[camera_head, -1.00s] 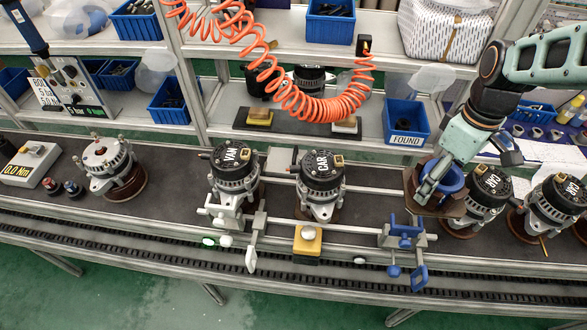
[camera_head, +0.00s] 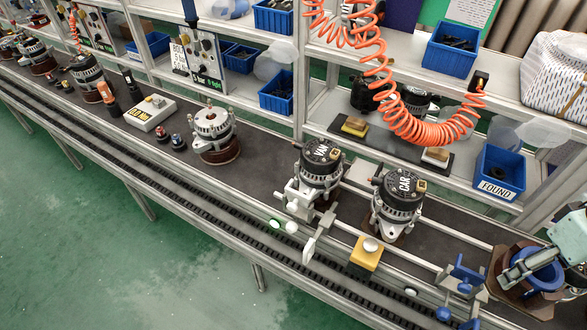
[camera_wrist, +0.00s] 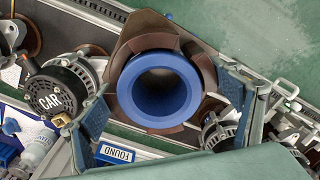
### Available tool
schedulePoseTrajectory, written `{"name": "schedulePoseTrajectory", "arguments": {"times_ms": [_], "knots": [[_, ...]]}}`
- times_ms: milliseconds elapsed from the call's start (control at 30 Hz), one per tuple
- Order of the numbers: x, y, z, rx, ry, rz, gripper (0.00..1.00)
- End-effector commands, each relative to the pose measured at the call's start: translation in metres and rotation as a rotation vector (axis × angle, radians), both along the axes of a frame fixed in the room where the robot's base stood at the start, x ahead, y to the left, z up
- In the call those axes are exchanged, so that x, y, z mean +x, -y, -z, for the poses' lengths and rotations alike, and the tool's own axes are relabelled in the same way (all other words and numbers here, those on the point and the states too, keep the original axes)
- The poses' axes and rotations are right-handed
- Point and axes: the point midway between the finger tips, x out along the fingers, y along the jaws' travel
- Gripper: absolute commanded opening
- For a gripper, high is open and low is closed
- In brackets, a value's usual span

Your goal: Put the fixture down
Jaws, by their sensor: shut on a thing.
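The fixture is a brown, angular-edged base with a blue ring in its middle. My gripper is shut on the fixture. Its underside is hidden, so I cannot tell whether it touches the bench.
The alternators marked VAN (camera_head: 320,165) and CAR (camera_head: 398,198) stand on the bench left of the fixture. A blue clamp (camera_head: 463,280) is close to its left. The FOUND bin (camera_head: 499,172) is on the shelf behind. Dark bench surface (camera_head: 255,185) is bare left of VAN.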

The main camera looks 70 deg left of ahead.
Motion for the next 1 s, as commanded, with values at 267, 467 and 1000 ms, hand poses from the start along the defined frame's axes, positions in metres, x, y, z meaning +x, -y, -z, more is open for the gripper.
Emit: {"name": "schedulePoseTrajectory", "arguments": {"times_ms": [267, 467, 1000], "knots": [[-0.004, 0.038, 0.039, 0.000, 0.000, 0.256, 0.36], [-0.009, 0.083, 0.086, -0.002, -0.002, 0.556, 0.36], [-0.017, 0.174, 0.182, 0.000, 0.000, 1.188, 0.36]]}}
